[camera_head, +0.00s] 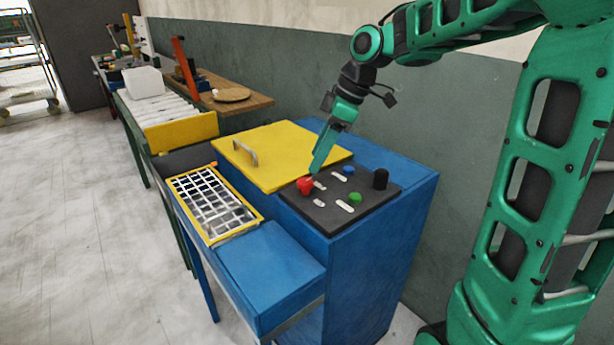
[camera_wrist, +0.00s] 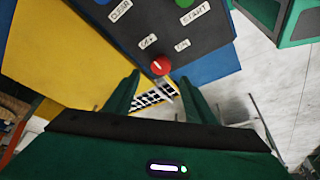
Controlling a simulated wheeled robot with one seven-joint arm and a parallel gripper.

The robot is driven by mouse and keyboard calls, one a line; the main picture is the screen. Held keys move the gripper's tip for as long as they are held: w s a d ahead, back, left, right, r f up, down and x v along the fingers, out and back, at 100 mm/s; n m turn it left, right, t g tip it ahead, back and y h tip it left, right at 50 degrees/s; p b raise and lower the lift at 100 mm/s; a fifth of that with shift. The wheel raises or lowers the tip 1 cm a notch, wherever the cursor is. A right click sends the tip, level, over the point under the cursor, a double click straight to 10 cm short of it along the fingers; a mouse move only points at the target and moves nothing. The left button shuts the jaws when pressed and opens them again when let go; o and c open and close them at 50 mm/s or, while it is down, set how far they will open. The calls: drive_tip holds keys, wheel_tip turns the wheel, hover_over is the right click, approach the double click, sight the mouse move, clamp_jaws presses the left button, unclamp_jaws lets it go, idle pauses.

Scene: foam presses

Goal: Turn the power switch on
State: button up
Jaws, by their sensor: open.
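The red power switch (camera_head: 305,185) is a round knob on the dark control panel (camera_head: 330,217) of the blue press. In the wrist view the red knob (camera_wrist: 160,65) has a short white mark that seems to lean to the upper left, toward the left of two small labels above it. The right label reads ON; the left one looks like OFF. My gripper (camera_head: 317,166) is tilted down over the panel, close to the knob. In the wrist view its open fingers (camera_wrist: 161,78) stand on either side of the knob; I cannot tell whether they touch it.
A blue button (camera_head: 349,170), a green button (camera_head: 355,198) and a black knob (camera_head: 380,179) share the panel. A yellow lid (camera_head: 275,150) with a handle lies beside it. A yellow-framed grid tray (camera_head: 258,219) sits at the left. A green-grey wall stands behind.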

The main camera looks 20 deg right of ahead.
sight(306, 181)
drive_tip(key=x, duration=0.7)
drive_tip(key=shift+d, duration=0.1)
drive_tip(key=shift+c, duration=0.3)
drive_tip(key=c, duration=1)
drive_tip(key=shift+o, duration=0.2)
drive_tip(key=shift+d, duration=0.15)
drive_tip(key=shift+r, duration=0.1)
